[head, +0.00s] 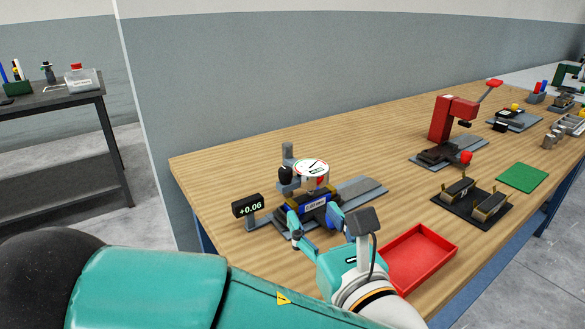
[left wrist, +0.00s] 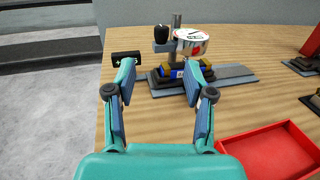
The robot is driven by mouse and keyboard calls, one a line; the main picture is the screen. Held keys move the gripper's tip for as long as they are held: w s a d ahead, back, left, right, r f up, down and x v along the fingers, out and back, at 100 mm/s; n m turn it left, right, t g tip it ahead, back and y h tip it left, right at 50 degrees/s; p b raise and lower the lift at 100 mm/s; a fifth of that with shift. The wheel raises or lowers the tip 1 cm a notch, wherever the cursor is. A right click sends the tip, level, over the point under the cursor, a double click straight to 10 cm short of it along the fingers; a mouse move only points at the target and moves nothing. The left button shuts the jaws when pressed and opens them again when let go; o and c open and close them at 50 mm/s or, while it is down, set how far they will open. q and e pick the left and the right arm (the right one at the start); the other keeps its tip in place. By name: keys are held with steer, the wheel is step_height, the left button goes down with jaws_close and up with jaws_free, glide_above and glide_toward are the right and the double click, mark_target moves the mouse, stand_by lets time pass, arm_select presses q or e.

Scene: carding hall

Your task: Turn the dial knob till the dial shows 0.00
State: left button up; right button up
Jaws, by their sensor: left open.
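The dial (head: 312,167) is a round white face on a small grey stand at the near left of the wooden bench. It also shows in the left wrist view (left wrist: 190,35). A black knob (head: 285,174) sits at its left side, and it shows in the left wrist view (left wrist: 161,34) too. The black readout (head: 247,206) beside the stand reads +0.06. My left gripper (head: 314,214) is open and empty, in front of the stand. In the left wrist view its fingers (left wrist: 160,66) are spread wide, with the knob beyond them. My right gripper is not in view.
A red tray (head: 455,247) lies to the right of my left gripper. A grey rail (head: 362,191) extends right from the stand. A red press (head: 441,119), a black fixture (head: 465,222) and a green mat (head: 522,177) stand farther right. Bare wood lies behind the dial.

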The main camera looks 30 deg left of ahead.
mark_target(288, 174)
arm_select(q)
steer(key=b+x, duration=0.1)
steer(key=x, duration=1.4)
steer(key=shift+w, duration=0.15)
steer(key=shift+d, duration=0.1)
steer(key=c, duration=1)
steer(key=shift+d, duration=0.1)
jaws_close()
